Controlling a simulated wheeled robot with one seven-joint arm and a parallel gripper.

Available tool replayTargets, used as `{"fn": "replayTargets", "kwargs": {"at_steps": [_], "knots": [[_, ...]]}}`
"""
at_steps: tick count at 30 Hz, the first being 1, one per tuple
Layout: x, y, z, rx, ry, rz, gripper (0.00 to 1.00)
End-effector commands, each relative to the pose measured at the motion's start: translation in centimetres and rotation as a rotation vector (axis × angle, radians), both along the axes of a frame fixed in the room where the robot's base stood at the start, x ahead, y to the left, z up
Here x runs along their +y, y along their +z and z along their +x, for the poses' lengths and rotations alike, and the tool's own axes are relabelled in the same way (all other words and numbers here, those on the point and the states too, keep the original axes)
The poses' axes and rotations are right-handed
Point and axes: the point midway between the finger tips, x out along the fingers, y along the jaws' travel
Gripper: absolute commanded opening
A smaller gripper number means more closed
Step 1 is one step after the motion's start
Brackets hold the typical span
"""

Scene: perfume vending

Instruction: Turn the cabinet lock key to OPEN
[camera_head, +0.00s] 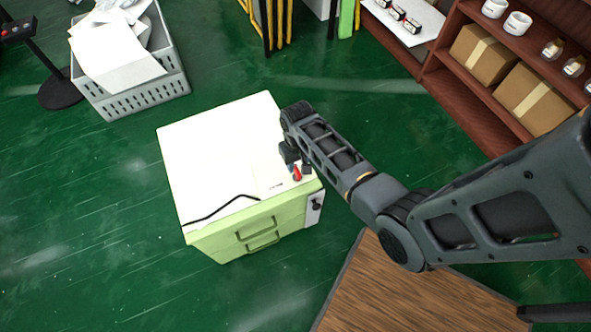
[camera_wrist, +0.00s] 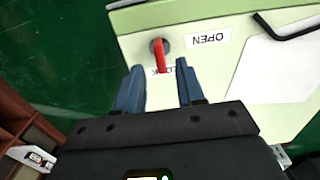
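The cabinet (camera_head: 215,150) is a light green box with a white top, standing on the green floor. The red key (camera_wrist: 161,55) sits in a round grey lock on the cabinet top, and it also shows in the head view (camera_head: 297,174). In the wrist view its handle points down toward the partly hidden LOCK label (camera_wrist: 171,70); the OPEN label (camera_wrist: 208,38) is to its right. My gripper (camera_wrist: 159,65) is open, its fingers on either side of the key's lower end in the picture. I cannot tell whether they touch it.
A grey crate (camera_head: 135,98) with white items stands at the back left. Reddish-brown shelves (camera_head: 470,90) with boxes stand at the right. The floor left of the cabinet is clear.

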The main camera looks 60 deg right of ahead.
Motion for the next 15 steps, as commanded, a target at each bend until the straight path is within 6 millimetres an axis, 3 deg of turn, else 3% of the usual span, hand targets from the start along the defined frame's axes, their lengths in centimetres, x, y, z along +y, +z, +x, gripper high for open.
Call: {"fn": "replayTargets", "kwargs": {"at_steps": [6,15], "knots": [[0.0,-3.4,0.0,0.001,0.001,0.001,0.38],[0.0,-4.9,0.1,-0.002,0.002,-0.002,0.38]]}}
